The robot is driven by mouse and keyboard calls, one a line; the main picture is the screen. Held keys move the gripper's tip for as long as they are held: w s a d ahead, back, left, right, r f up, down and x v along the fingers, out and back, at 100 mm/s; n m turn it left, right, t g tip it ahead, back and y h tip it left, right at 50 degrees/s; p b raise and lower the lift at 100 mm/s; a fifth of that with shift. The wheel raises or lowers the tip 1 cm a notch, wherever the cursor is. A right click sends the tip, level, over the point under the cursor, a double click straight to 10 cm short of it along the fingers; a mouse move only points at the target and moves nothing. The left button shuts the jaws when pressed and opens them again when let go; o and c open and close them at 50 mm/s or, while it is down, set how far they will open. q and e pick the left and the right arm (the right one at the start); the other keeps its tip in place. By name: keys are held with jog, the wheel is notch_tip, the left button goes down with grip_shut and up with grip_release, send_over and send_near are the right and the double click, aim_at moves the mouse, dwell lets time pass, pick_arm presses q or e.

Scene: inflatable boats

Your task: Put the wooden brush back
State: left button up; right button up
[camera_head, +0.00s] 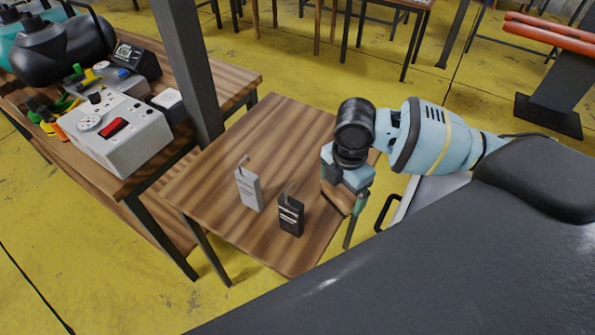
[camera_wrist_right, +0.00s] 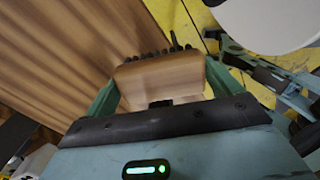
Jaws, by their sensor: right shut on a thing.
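The wooden brush (camera_wrist_right: 160,75) shows in the right wrist view, a pale wooden block with dark bristles along its far edge. It sits between the two green fingers of my right gripper (camera_wrist_right: 160,95), which is shut on it. In the head view my right gripper (camera_head: 347,215) is at the right edge of the small wooden table (camera_head: 265,130), with the brush (camera_head: 337,198) partly hidden by the fingers. I cannot tell whether the brush touches the table. My left gripper is in neither view.
A workbench with a grey control box (camera_head: 115,132) is at left, beside a dark post (camera_head: 188,65). The table's far part is clear.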

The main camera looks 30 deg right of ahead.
jog(key=w+a, duration=0.1)
jog(key=w, duration=0.3)
jog(key=w+a+f, duration=0.1)
jog(key=w, duration=0.3)
jog(key=w+a+b, duration=0.1)
jog(key=w, duration=0.4)
jog(key=shift+f, duration=0.2)
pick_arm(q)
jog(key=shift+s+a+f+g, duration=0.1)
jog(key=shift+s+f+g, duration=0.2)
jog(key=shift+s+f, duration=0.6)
pick_arm(e)
jog(key=shift+w+a, duration=0.1)
jog(key=shift+w, duration=0.15)
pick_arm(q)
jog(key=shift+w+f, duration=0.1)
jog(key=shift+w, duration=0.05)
pick_arm(e)
jog(key=shift+w, duration=0.1)
jog(key=shift+w, duration=0.25)
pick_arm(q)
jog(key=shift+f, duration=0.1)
pick_arm(e)
jog(key=shift+a+f, duration=0.1)
jog(key=shift+f, duration=1.65)
jog(key=shift+f, duration=0.15)
jog(key=o, duration=0.7)
